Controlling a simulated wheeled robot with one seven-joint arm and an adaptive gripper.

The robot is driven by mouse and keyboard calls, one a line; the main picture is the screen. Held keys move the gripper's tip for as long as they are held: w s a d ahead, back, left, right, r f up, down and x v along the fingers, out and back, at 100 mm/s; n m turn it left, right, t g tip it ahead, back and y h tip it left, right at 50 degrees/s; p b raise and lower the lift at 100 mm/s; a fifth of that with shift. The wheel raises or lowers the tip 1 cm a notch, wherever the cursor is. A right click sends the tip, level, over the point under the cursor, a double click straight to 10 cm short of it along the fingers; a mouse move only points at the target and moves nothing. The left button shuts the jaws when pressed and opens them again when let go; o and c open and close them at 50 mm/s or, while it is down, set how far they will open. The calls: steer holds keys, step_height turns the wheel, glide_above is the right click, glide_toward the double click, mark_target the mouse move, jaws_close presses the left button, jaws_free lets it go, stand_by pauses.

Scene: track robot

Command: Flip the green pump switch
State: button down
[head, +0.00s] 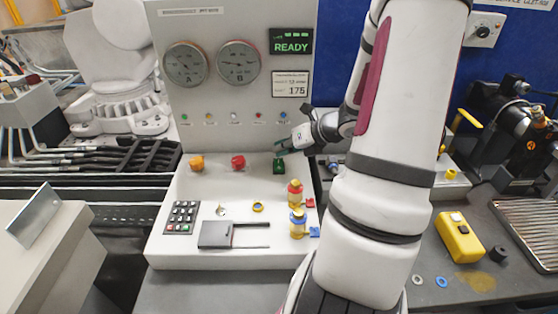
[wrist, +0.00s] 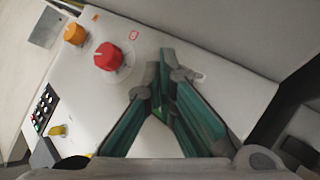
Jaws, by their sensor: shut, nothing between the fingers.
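The green pump switch (head: 279,166) sits on the white console (head: 214,256), at the right end of a row with an orange knob (head: 196,162) and a red knob (head: 238,161). My gripper (head: 283,152) reaches in from the right with its fingertips just above the switch in the head view. Whether they touch it cannot be told. In the wrist view my gripper (wrist: 166,58) has its teal fingers together at the tips, with nothing held. The switch is mostly or wholly hidden behind the fingers there. The red knob (wrist: 107,56) and orange knob (wrist: 74,33) show to their left.
The console's back panel bears two gauges (head: 185,66), a lit READY display (head: 291,41) and several small lamps. A keypad (head: 182,217) and red-and-yellow and blue-and-yellow fittings (head: 298,222) sit on the front. A yellow meter (head: 459,237) lies on the right bench.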

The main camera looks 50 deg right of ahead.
mark_target(281, 163)
steer(key=shift+f, duration=0.1)
steer(key=shift+f+b, duration=0.3)
steer(key=shift+w+d+f+b, duration=0.1)
steer(key=shift+f+b, duration=0.2)
steer(key=shift+f, duration=0.1)
stand_by(0.8)
steer(key=shift+r, duration=0.1)
steer(key=shift+r+p, duration=0.65)
steer(key=shift+r, duration=0.1)
steer(key=shift+s+a+r+p, duration=0.15)
steer(key=shift+r+p, duration=0.45)
steer(key=shift+r, duration=0.25)
steer(key=shift+s+a+r+p, duration=0.15)
steer(key=shift+r+p, duration=0.45)
steer(key=shift+r, duration=0.2)
steer(key=shift+s+a+r+p, duration=0.15)
steer(key=shift+r+p, duration=0.45)
steer(key=shift+r, duration=0.25)
steer(key=shift+f, duration=0.1)
